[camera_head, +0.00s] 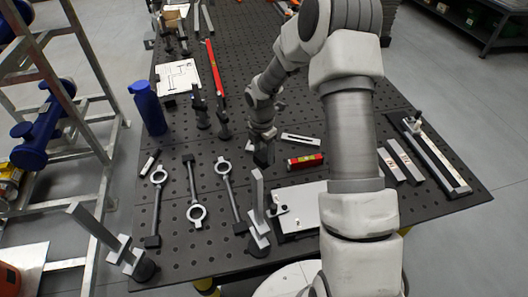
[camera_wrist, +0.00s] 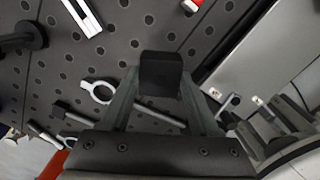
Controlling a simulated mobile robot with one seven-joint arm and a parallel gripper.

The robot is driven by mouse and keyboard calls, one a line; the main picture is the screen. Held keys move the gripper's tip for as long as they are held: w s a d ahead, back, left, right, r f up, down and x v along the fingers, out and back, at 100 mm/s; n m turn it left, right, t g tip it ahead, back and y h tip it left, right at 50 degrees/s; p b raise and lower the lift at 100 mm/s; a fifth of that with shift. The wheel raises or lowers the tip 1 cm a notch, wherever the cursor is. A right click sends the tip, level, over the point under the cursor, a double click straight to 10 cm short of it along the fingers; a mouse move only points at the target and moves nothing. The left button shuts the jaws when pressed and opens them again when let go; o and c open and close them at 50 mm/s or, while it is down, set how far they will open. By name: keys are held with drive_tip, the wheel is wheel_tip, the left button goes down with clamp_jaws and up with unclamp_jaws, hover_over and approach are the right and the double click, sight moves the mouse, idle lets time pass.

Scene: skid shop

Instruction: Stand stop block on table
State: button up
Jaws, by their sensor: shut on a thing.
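The stop block (camera_wrist: 160,72) is a small black block. My gripper (camera_wrist: 158,88) is shut on it, with one finger on each side, in the wrist view. In the head view my gripper (camera_head: 262,137) points down over the middle of the perforated dark table (camera_head: 330,235), with the dark block (camera_head: 263,156) at its tips. The block's underside is hidden, so I cannot tell whether it touches the table.
Ring-ended tools (camera_head: 192,185) lie to the left, with a blue bottle (camera_head: 147,107) beyond. A pale plate (camera_head: 300,205) and upright clamp (camera_head: 258,205) stand nearer.

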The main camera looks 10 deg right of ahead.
drive_tip(key=shift+f, duration=0.1)
drive_tip(key=shift+f+b, duration=1.3)
drive_tip(key=shift+f, duration=0.4)
drive_tip(key=shift+f+b, duration=1.35)
drive_tip(key=shift+f, duration=0.5)
drive_tip(key=o, duration=1.4)
drive_tip(key=shift+o, duration=0.3)
drive_tip(key=shift+r+p, duration=2.6)
drive_tip(key=shift+r, duration=0.95)
